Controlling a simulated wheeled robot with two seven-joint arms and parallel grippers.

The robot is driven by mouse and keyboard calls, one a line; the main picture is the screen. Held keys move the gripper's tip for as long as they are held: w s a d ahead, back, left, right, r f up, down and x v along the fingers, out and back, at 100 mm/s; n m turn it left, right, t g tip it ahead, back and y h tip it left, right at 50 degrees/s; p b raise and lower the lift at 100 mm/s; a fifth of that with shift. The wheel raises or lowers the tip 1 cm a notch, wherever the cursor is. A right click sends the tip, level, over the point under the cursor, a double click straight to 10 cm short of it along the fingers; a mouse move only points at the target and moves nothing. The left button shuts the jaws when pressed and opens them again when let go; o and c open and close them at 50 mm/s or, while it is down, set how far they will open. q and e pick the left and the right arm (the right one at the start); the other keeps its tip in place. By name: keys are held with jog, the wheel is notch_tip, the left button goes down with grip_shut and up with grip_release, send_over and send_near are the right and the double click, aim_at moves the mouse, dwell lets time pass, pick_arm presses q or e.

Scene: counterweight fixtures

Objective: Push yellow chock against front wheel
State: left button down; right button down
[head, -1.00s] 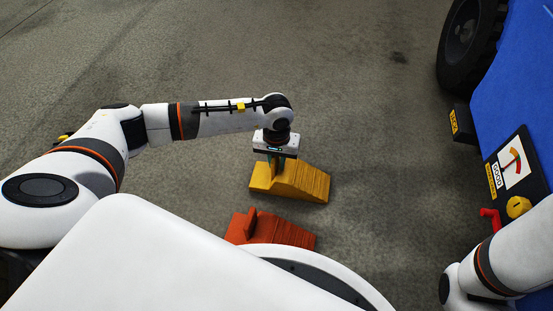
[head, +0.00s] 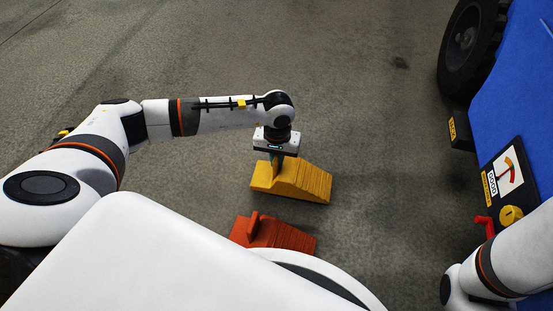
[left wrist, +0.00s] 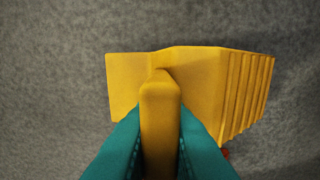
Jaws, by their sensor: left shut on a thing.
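The yellow chock (head: 303,183) is a ribbed wedge on the grey floor, its slope facing right. My left gripper (head: 276,164) comes down on it from above and is shut on its upright handle. In the left wrist view the teal fingers (left wrist: 160,150) lie on both sides of the handle, and the chock body (left wrist: 200,85) spreads beyond, ribs at right. The dark wheel (head: 467,42) stands at the top right beside the blue vehicle (head: 522,95), well apart from the chock. My right gripper is out of view; only part of that arm shows at lower right.
An orange-red chock (head: 275,236) lies close in front of the yellow one, partly hidden by my body. A panel with a gauge (head: 505,175), a yellow knob (head: 511,215) and a red handle (head: 483,224) is at right. The floor between chock and wheel is clear.

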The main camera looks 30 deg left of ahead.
pick_arm(q)
jog(key=shift+w+r+p, duration=0.1)
jog(key=shift+r+p, duration=0.4)
jog(key=shift+r, duration=0.7)
